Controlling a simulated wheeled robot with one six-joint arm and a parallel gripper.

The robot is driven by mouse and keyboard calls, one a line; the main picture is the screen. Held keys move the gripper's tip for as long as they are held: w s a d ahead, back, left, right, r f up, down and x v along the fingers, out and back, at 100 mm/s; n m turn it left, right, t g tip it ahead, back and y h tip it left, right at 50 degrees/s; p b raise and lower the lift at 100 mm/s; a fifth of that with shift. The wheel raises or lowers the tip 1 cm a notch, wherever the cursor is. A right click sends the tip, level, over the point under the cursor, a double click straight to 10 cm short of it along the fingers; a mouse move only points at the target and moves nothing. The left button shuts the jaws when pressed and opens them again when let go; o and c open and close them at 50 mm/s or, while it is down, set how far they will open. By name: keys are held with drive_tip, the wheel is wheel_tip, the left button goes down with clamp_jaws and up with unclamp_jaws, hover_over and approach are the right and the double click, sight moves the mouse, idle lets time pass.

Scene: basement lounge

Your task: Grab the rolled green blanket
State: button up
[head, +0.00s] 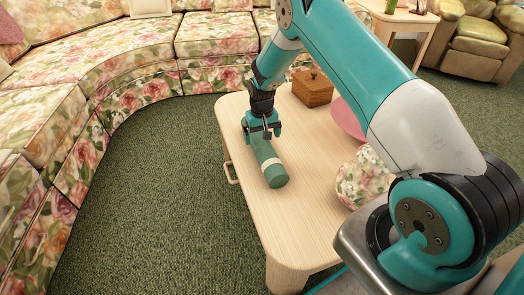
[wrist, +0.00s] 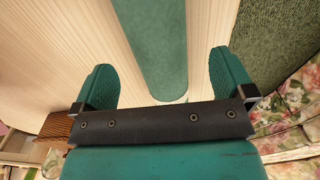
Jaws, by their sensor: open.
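The rolled green blanket (head: 274,170) lies on the light wood coffee table (head: 290,218), with a pale band around it near its front end. In the wrist view the blanket (wrist: 154,40) runs lengthwise between my two fingers. My gripper (head: 262,138) is over the blanket's far end, pointing down. Its fingers (wrist: 165,80) are apart, one on each side of the blanket, with a gap to it on both sides. The head view does not clearly show how high the fingertips are above the table. The blanket's far end is partly hidden by my gripper.
A brown wooden box (head: 312,88), a pink round thing (head: 347,118) and a floral rounded object (head: 362,183) stand on the table's right side, partly behind my arm. A floral sofa (head: 120,62) curves around the left and back. Green carpet (head: 160,190) is clear left of the table.

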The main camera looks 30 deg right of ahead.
sight(262, 140)
drive_tip(key=shift+w+d+f+b, duration=0.15)
drive_tip(key=shift+f+b, duration=0.3)
drive_tip(key=shift+f, duration=1.1)
drive_tip(key=shift+w+d+f+b, duration=0.1)
drive_tip(key=shift+f+b, duration=0.35)
drive_tip(key=shift+f, duration=1.1)
drive_tip(key=c, duration=1.1)
drive_tip(key=shift+o, duration=0.2)
drive_tip(key=shift+r, duration=0.15)
